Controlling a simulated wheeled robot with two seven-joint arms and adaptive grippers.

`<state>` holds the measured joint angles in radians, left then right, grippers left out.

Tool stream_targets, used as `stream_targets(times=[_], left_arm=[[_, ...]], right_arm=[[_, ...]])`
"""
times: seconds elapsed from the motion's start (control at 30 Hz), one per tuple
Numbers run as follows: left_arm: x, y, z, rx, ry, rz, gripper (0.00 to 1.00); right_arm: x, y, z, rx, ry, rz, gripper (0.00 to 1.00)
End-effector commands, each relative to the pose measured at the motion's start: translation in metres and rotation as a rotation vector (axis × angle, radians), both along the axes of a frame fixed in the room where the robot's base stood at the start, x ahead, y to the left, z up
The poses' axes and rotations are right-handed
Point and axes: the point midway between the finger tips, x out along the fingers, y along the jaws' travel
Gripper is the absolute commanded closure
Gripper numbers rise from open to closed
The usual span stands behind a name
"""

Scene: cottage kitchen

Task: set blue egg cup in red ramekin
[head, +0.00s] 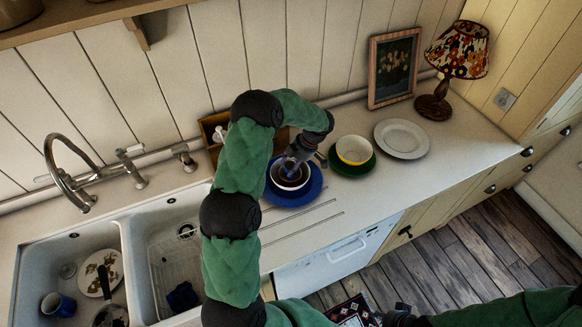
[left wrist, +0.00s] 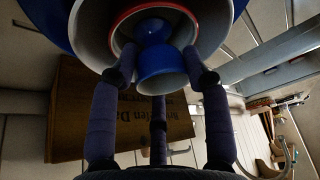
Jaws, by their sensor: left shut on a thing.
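My left gripper (head: 293,163) points down over a white bowl (head: 305,187) on a blue plate (head: 313,190). In the left wrist view its fingers (left wrist: 160,62) are shut on the blue egg cup (left wrist: 156,74). The red ramekin (left wrist: 122,17), seen by its red rim and pale inside, is in the white bowl. The egg cup overlaps the ramekin's opening in that view; I cannot tell whether it touches the ramekin. In the head view the gripper hides most of the cup.
A yellow-and-white bowl (head: 354,150) on a green plate (head: 352,168) and a white plate (head: 402,138) stand to the right. A wooden box (head: 212,128) is behind. The double sink (head: 120,265) lies left, with a tap (head: 62,175). The counter front is clear.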

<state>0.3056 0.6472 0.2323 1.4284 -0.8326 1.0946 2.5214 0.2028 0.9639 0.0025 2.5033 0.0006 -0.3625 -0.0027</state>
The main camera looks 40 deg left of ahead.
Motion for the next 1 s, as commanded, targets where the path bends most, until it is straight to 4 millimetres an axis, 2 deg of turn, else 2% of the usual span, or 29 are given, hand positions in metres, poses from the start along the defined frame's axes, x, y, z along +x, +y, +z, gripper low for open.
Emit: stream_targets(times=[0.13,0.8,0.83,0.87,1.0], left_arm=[[0.0,0.0,-0.015,0.001,0.001,-0.001,0.86],[0.0,0.0,-0.023,0.001,0.001,0.0,0.86],[0.0,0.0,-0.023,0.001,0.001,-0.001,0.47],[0.0,0.0,-0.022,0.001,0.001,-0.001,0.43],[0.0,0.0,-0.022,0.0,0.002,0.0,0.43]], right_arm=[[0.0,0.0,0.004,0.0,0.0,0.0,0.6],[0.0,0.0,-0.009,0.0,0.0,0.0,0.6],[0.0,0.0,-0.008,0.0,0.0,0.0,0.6],[0.0,0.0,-0.008,0.0,0.0,0.0,0.6],[0.0,0.0,-0.008,0.0,0.0,0.0,0.6]])
